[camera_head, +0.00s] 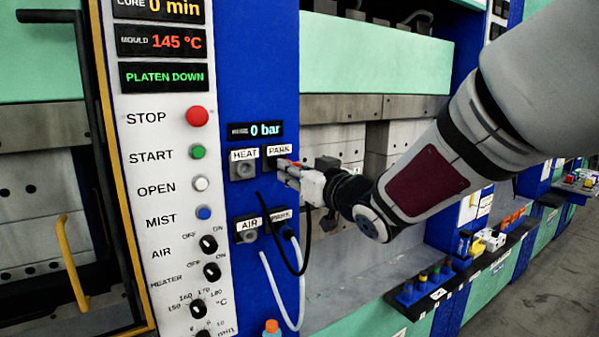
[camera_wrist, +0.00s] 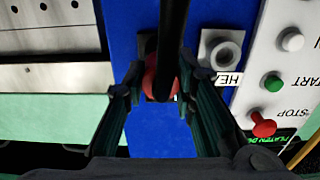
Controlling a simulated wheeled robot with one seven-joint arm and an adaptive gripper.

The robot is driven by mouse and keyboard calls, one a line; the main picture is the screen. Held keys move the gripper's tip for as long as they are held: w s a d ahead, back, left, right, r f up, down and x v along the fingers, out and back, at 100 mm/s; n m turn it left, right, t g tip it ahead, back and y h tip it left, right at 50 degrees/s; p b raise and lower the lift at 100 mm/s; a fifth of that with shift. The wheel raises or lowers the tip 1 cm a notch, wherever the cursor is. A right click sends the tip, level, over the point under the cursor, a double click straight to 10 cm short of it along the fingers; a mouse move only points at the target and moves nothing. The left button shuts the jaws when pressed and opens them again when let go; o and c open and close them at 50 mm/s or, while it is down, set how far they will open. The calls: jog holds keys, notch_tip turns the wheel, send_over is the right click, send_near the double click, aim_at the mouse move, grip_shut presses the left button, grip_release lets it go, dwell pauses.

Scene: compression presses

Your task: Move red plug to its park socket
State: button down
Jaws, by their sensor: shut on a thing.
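The red plug (camera_wrist: 151,78) sits between the fingers of my gripper (camera_wrist: 160,90), which is shut on it. In the head view my gripper (camera_head: 287,170) is at the blue panel, right by the upper PARK label (camera_head: 279,151). The plug and gripper cover the park socket, so I cannot tell how far the plug is seated. A black cable (camera_head: 305,245) hangs from the plug in a loop; in the wrist view it crosses the plug. The HEAT socket (camera_head: 243,169) beside it is empty, and it also shows in the wrist view (camera_wrist: 222,52).
The lower AIR socket (camera_head: 248,236) is bare, and a white hose (camera_head: 299,290) hangs from the PARK place beside it. A white control panel (camera_head: 170,180) with buttons and knobs stands left. A dark shelf (camera_head: 440,285) with small coloured parts is at lower right.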

jog(key=shift+b+x, duration=0.65)
jog(key=shift+x, duration=0.6)
jog(key=c, duration=1.2)
grip_release()
jog(key=shift+c, duration=0.2)
jog(key=v, duration=1.2)
